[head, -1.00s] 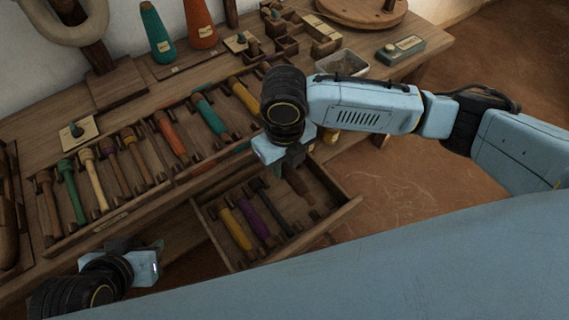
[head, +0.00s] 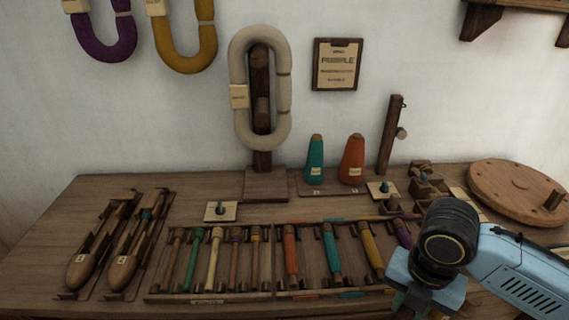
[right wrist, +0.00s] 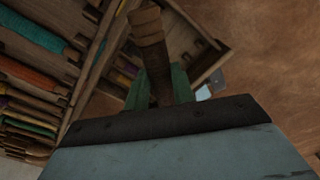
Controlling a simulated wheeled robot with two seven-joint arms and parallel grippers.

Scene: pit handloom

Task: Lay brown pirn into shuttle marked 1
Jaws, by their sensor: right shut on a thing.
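Two wooden shuttles lie side by side at the left of the table in the head view: the left shuttle (head: 98,245) and the right shuttle (head: 136,242). Each has a small pale label, too small to read surely. The right one has a bit of teal inside. My right gripper (right wrist: 158,88) is shut on the brown pirn (right wrist: 150,38), which sticks out beyond the green fingers in the right wrist view. In the head view my right gripper (head: 410,300) is at the lower right, far from the shuttles; the pirn is hidden there. My left gripper is out of view.
A rack (head: 222,298) of several coloured pirns lies between the shuttles and my right gripper. Behind it stand a post with a cream yarn hank (head: 239,120), a teal cone (head: 315,160) and an orange cone (head: 353,160). A round wooden disc (head: 510,188) lies at the right.

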